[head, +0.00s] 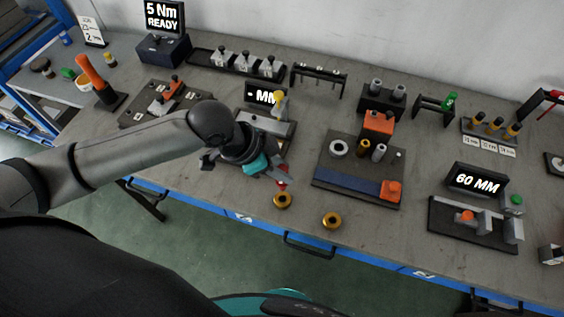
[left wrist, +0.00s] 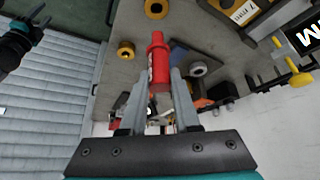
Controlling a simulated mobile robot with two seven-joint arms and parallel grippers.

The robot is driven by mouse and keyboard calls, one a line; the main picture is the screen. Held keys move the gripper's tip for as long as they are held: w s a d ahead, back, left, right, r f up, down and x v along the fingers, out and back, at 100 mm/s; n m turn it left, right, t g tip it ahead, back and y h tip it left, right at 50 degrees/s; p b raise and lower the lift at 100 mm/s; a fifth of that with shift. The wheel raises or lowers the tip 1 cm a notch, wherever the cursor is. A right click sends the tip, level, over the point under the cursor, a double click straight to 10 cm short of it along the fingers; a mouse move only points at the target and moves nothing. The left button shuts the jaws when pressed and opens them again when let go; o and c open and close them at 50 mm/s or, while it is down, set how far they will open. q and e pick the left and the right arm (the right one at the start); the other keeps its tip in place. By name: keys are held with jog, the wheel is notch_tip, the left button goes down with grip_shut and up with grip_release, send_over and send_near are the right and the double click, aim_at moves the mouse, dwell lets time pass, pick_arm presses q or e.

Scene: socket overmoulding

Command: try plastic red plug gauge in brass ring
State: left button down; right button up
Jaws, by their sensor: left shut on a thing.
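My left gripper (head: 281,178) is shut on the red plug gauge (left wrist: 158,62), which sits between its two fingers (left wrist: 157,98) with its narrower end pointing away from the wrist. In the head view only a bit of red shows by the fingers. Two brass rings lie flat near the table's front edge. One brass ring (head: 282,200) is just below the gripper; the other brass ring (head: 331,220) is farther right. The wrist view shows both rings, one (left wrist: 126,50) left of the gauge and one (left wrist: 156,8) beyond its tip. The gauge is apart from both. My right gripper appears at upper left (left wrist: 36,14), its jaws unclear.
A dark board (head: 326,172) with a grey ring, small cylinders and an orange block lies right of the gripper. A grey fixture with a yellow knob (head: 279,101) and a display stands behind it. The table front around the rings is otherwise clear.

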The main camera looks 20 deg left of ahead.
aim_at(282, 188)
pick_arm(q)
jog(key=shift+r+p, duration=0.15)
jog(key=shift+p, duration=0.35)
jog(key=shift+f+b, duration=1.35)
jog(key=shift+f, duration=1.85)
jog(key=shift+p, duration=0.4)
jog(key=shift+p, duration=0.7)
jog(key=shift+f+b, duration=0.85)
jog(key=shift+f, duration=0.75)
dwell(0.5)
jog(key=shift+r, duration=0.1)
dwell(0.7)
jog(key=shift+r+p, duration=0.6)
jog(key=shift+p, duration=0.3)
